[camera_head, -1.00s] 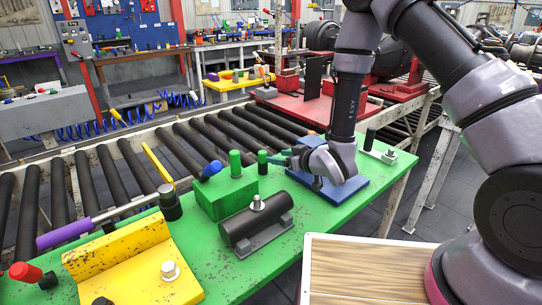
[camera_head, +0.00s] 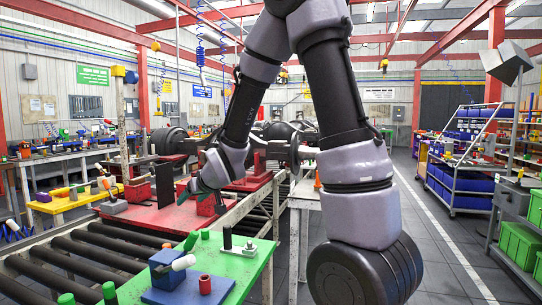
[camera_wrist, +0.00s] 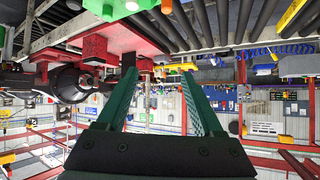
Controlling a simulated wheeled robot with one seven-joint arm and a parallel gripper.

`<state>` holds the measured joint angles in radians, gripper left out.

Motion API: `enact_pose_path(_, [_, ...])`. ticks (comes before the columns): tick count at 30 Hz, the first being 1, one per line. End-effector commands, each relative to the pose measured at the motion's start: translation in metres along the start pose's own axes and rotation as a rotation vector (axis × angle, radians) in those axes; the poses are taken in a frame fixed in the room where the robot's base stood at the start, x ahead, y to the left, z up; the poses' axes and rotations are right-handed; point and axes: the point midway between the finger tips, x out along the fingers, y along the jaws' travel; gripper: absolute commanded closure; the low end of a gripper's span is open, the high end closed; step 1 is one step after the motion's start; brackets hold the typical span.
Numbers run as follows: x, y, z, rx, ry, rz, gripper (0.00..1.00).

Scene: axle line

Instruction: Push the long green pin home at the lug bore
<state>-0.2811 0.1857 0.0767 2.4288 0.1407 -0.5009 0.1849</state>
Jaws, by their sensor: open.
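A green pin (camera_head: 191,241) sticks up at a slant just behind the blue block (camera_head: 166,267) on the blue plate. Its lower end is hidden, and I cannot tell whether it sits in a bore. A white cylinder (camera_head: 183,262) juts from the block. A shorter green peg (camera_head: 205,234) stands to the right. My gripper (camera_head: 190,191) is beyond and above these, over the red table. In the wrist view its two green fingers (camera_wrist: 160,88) are apart with nothing between them. That view is upside down.
More green pegs (camera_head: 109,292) stand at the lower left. Red blocks (camera_head: 211,203) sit on the red table (camera_head: 150,212) near my gripper. Rollers (camera_head: 75,255) run along the left.

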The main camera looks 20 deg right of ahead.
Motion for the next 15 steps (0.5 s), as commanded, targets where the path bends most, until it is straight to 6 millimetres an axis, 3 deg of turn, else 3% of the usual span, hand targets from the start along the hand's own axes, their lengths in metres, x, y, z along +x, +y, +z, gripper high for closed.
enact_pose_path(1, [-0.024,0.015,-0.013,0.037,-0.007,0.032,0.32])
enact_pose_path(6, [-0.103,0.052,-0.026,0.180,-0.085,0.116,0.32])
enact_pose_path(10, [-0.168,0.068,-0.023,0.297,-0.140,0.159,0.32])
enact_pose_path(15, [-0.249,0.071,-0.004,0.447,-0.207,0.182,0.32])
